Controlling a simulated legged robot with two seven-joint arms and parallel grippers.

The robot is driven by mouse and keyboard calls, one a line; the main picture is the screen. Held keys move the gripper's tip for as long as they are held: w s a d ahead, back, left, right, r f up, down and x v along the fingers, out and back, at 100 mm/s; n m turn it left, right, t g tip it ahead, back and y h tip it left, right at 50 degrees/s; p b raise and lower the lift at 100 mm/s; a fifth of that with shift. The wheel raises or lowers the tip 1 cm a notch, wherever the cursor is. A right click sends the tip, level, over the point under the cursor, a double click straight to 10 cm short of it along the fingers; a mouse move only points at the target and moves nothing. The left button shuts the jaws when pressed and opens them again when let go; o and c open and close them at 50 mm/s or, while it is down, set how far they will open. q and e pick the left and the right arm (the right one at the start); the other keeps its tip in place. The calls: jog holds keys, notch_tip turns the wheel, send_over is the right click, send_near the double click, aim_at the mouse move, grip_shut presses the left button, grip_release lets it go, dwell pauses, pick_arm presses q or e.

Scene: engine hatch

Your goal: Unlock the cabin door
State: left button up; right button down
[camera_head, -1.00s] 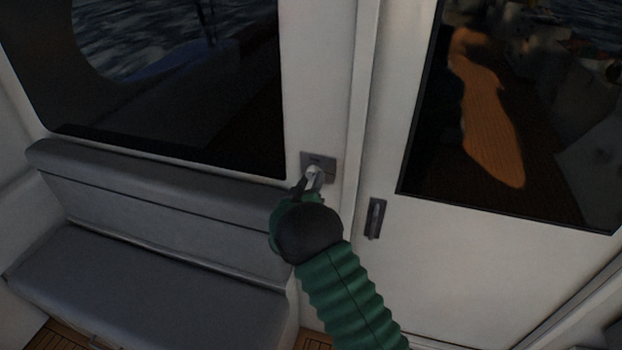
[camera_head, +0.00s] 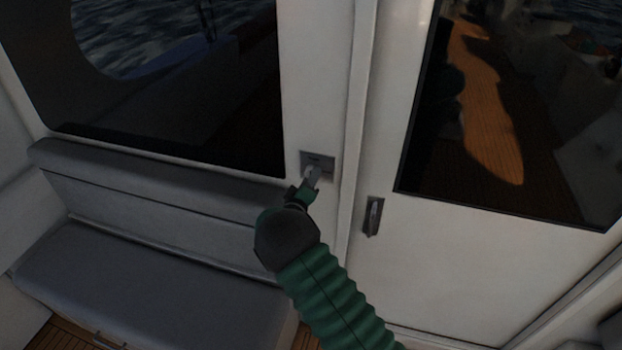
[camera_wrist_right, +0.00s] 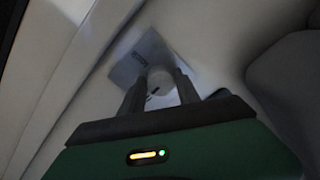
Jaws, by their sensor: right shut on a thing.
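The cabin door (camera_head: 440,255) is white with a large dark window and stands at the right. A grey lock plate (camera_head: 325,159) is set on the white panel left of the door frame; the plate also shows in the right wrist view (camera_wrist_right: 128,70). A pale round knob (camera_wrist_right: 160,82) with a dark slot sits on the plate. My right gripper (camera_head: 312,176) is at the plate, and in the right wrist view its fingers (camera_wrist_right: 160,92) are shut on the knob, one on each side. The fingers partly hide the knob in the head view. My left gripper is not in view.
A dark handle (camera_head: 373,216) is on the door's left edge. A grey padded bench (camera_head: 150,285) with a backrest stands at the left, below a dark window (camera_head: 200,100). The space in front of the door is clear.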

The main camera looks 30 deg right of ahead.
jog(key=shift+w+r, duration=0.25)
jog(key=shift+r, duration=0.3)
jog(key=c, duration=1.3)
grip_release()
jog(key=o, duration=0.4)
jog(key=shift+w+f, duration=0.2)
jog(key=shift+f, duration=0.1)
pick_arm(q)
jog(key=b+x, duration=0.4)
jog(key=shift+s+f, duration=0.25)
pick_arm(e)
jog(key=v, duration=1.7)
jog(key=shift+f, duration=0.2)
jog(key=shift+d, duration=0.15)
